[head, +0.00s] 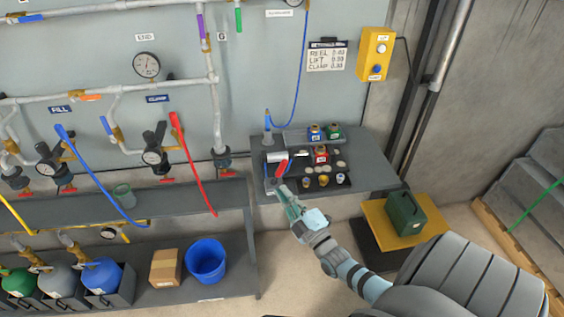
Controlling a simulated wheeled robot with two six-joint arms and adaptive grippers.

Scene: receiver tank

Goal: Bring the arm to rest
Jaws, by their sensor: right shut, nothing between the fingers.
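My right arm (355,272) reaches up from the lower right of the head view. Its gripper (284,192) is shut and empty, at the front edge of the small grey shelf. A red-handled tool (281,171) lies on the black tray just beyond the fingertips. I cannot tell whether the fingertips touch the tray's edge. My left gripper is not in view.
The shelf (370,178) carries the black tray (343,186) with small parts. A green can (405,214) stands on a yellow-topped stand (377,222). A blue bucket (206,261) and cardboard box (165,267) are at lower left. Pipes and hoses cover the wall.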

